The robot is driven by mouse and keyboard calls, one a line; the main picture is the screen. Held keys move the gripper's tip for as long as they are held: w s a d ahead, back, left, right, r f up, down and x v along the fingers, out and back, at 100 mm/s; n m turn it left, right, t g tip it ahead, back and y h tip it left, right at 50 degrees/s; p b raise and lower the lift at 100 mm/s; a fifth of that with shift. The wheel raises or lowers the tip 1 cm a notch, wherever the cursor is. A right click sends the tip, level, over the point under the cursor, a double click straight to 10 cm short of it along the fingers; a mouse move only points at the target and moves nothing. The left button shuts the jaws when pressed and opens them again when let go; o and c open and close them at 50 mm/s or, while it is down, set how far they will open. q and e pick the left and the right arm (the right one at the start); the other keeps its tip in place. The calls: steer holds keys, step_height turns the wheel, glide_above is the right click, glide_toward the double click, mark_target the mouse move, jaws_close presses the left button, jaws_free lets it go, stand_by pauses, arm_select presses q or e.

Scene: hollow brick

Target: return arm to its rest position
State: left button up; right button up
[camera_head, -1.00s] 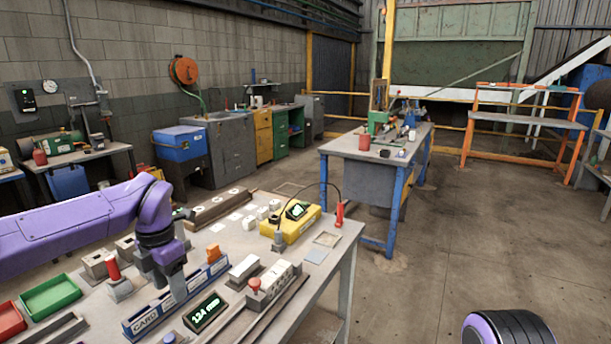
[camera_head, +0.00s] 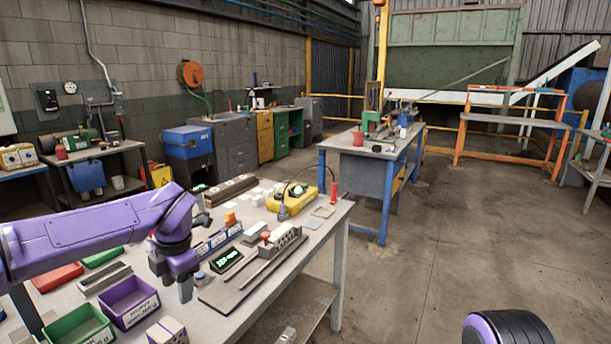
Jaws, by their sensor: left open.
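My left arm (camera_head: 95,232) is purple and reaches in from the left over the workbench (camera_head: 325,225). It bends down at its end. My left gripper (camera_head: 173,280) hangs above the bench, left of the dark display with green digits (camera_head: 226,260). Its jaws are open, and no object shows between them. The arm hides part of the bench top behind it. My right gripper is out of view; only a rounded purple and black part of mine shows at the bottom right.
Close to the gripper are a purple bin (camera_head: 128,300), a green bin (camera_head: 78,327) and a grey block fixture with a red knob (camera_head: 283,241). A yellow meter (camera_head: 292,199) sits farther back. A blue-legged table (camera_head: 370,160) stands beyond. The floor at right is clear.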

arm_select(q)
steer(key=w+d+f+m+t+y+b, duration=0.1)
steer(key=w+d+f+m+t+b, duration=0.15)
steer(key=d+f+m+t, duration=0.35)
steer(key=w+d+f+m+t+y+b, duration=0.25)
steer(key=d+f+m+t, duration=0.2)
steer(key=d, duration=0.35)
steer(key=s+d+f+m+h+p, duration=0.1)
steer(key=s+d+f+m+h, duration=0.3)
steer(key=f, duration=0.4)
steer(key=s+a+f+m+g+p, duration=0.25)
steer(key=s+a+f, duration=0.25)
steer(key=s+f, duration=0.35)
steer(key=s+a+f+m+g+p, duration=0.1)
steer(key=s+a+f+m, duration=0.2)
steer(key=s+a+f, duration=0.5)
steer(key=s+a+m+g+y, duration=0.1)
steer(key=s+a, duration=0.3)
steer(key=s, duration=0.6)
steer(key=s+a+m+g+y+p, duration=0.1)
steer(key=s+a+g, duration=0.2)
steer(key=s, duration=0.7)
steer(key=shift+a+f+g, duration=0.35)
steer(key=shift+a+g, duration=0.05)
steer(key=shift+a, duration=0.2)
